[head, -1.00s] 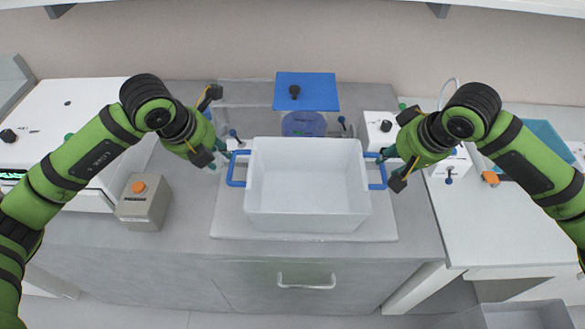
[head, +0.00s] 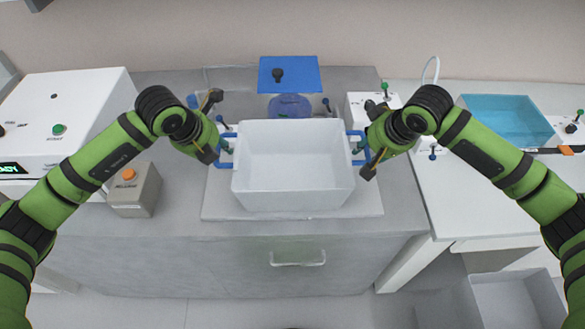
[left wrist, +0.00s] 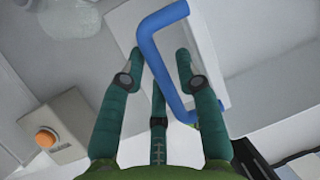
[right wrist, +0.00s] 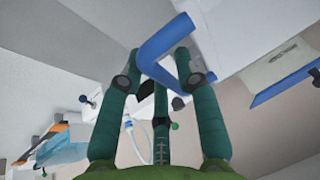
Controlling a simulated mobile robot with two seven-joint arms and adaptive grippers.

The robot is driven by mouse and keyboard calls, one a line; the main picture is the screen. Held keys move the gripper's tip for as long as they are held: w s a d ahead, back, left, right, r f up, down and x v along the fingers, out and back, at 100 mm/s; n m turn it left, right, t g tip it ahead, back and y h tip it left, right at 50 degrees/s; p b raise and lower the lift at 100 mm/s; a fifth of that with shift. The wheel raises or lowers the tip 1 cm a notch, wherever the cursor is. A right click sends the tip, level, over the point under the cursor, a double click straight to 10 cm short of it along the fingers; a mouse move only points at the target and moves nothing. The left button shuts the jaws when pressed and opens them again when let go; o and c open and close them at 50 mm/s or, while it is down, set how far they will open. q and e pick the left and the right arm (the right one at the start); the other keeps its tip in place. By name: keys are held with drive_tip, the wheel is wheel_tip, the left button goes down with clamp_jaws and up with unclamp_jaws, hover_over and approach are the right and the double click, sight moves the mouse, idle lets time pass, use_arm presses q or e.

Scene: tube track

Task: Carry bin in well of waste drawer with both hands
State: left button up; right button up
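A white open bin (head: 294,190) with blue handles at both ends sits upright on a pale mat on the counter. It looks empty. My left gripper (head: 225,146) is at the bin's left handle; in the left wrist view the blue handle (left wrist: 165,65) passes between the spread fingers. My right gripper (head: 358,147) is at the right handle; in the right wrist view that handle (right wrist: 160,58) runs between the open fingers. An open grey-white well (head: 505,300), perhaps the waste drawer, shows at the lower right, cut off by the picture edge.
A grey box with an orange button (head: 133,190) stands left of the bin. A blue-topped device (head: 290,75) stands behind it. A teal tray (head: 508,120) lies on the right bench. A closed front with a handle (head: 298,262) is below the counter.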

use_arm(q)
drive_tip(key=shift+w+a+f, duration=0.1)
drive_tip(key=shift+w, duration=0.05)
use_arm(e)
drive_tip(key=shift+w+f, duration=0.1)
drive_tip(key=shift+w, duration=0.05)
use_arm(q)
clamp_jaws()
use_arm(e)
clamp_jaws()
